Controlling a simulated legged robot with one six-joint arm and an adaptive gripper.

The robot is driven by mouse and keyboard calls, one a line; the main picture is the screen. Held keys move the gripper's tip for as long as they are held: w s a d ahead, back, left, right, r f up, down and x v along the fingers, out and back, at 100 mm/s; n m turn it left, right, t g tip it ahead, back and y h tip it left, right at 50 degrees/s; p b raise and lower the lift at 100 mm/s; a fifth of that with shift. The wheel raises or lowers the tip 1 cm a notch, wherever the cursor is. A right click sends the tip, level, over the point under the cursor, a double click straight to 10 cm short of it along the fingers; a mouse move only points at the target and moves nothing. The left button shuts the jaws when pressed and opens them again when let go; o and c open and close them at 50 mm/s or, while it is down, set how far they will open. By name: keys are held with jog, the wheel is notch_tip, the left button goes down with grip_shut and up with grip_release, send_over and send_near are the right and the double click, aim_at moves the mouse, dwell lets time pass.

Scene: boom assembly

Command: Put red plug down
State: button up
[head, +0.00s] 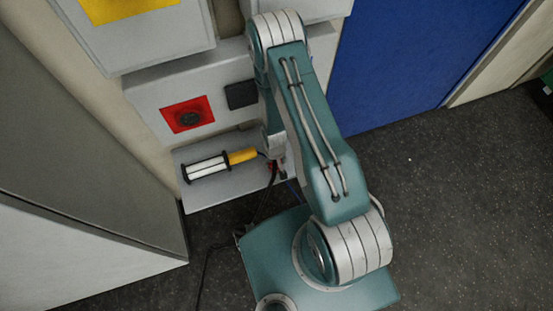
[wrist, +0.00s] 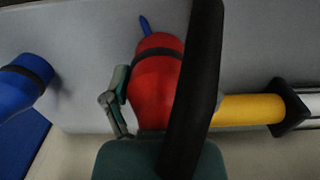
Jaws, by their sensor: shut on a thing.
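The red plug (wrist: 157,88) is a thick red cylinder with a dark band, in the middle of the wrist view. My gripper (wrist: 152,100) is shut on it; one jointed finger shows on its left side. The other finger is hidden behind a thick black cable that crosses in front. A grey surface lies behind the plug; I cannot tell whether they touch. In the head view, a small bit of the red plug (head: 272,167) shows below my wrist, over the right part of the grey shelf (head: 225,190). My arm hides most of the gripper there.
A lamp with a yellow handle (head: 242,156) lies on the shelf, left of my gripper. A blue cylindrical thing (wrist: 25,78) is at the wrist view's left. A red panel with a dark round socket (head: 188,116) is on the wall unit above. Dark cables hang below the shelf.

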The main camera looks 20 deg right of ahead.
jog(key=shift+d+f, duration=0.25)
jog(key=shift+d, duration=0.25)
jog(key=shift+a, duration=0.25)
jog(key=o, duration=1.2)
jog(key=shift+a, duration=0.45)
jog(key=shift+d, duration=0.45)
jog(key=shift+r, duration=0.25)
notch_tip(320, 180, up, 12)
jog(key=shift+a+f, duration=0.1)
jog(key=shift+f, duration=0.15)
notch_tip(320, 180, up, 26)
jog(key=w+f+t, duration=0.1)
jog(key=t, duration=0.2)
jog(key=s+r+t, duration=0.2)
jog(key=s+r, duration=1.2)
jog(key=r, duration=0.3)
jog(key=shift+t, duration=0.4)
